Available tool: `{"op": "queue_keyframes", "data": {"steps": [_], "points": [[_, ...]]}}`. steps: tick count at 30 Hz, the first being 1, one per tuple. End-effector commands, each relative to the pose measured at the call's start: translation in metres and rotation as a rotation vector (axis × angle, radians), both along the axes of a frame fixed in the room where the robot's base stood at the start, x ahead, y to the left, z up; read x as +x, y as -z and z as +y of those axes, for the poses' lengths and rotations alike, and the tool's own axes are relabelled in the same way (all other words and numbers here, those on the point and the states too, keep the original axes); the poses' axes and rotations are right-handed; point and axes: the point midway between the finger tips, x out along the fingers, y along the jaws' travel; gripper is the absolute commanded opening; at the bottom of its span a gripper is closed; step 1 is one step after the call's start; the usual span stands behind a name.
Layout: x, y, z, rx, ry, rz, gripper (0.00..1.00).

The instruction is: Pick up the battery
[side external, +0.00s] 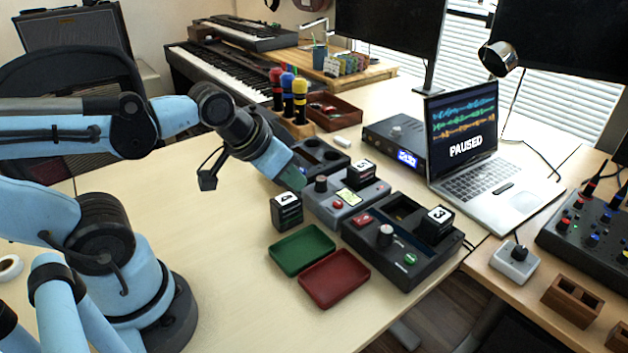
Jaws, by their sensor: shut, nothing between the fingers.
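Several black blocks with white number labels look like batteries. One battery (287,212) stands upright on the bare table, just behind the green tray (302,250). Another battery (361,174) sits at the back of the grey device (336,214). A third battery (437,226), labelled 3, sits in the right part of the black device (378,263). My gripper (292,180) is shut and empty, pointing down and right, above and behind the battery on the table. It partly covers the left side of the grey device, and its fingertips are hard to make out.
A red tray (334,279) lies beside the green tray. A dark box with round wells (319,157) stands behind my gripper. A rack of colored-handled tools (290,122) and an open laptop (482,178) are farther back. The table front left of the trays is clear.

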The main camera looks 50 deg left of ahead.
Motion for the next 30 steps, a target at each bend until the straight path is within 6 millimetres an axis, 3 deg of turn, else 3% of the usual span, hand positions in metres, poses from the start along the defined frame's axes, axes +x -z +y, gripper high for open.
{"op": "queue_keyframes", "data": {"steps": [3,21,30], "points": [[0.0000,0.0000,0.0000,0.000,0.000,0.000,0.03],[0.0000,0.0000,0.0000,0.000,0.000,0.000,0.94],[0.0011,-0.0013,0.0002,0.005,0.007,0.003,0.94]]}}
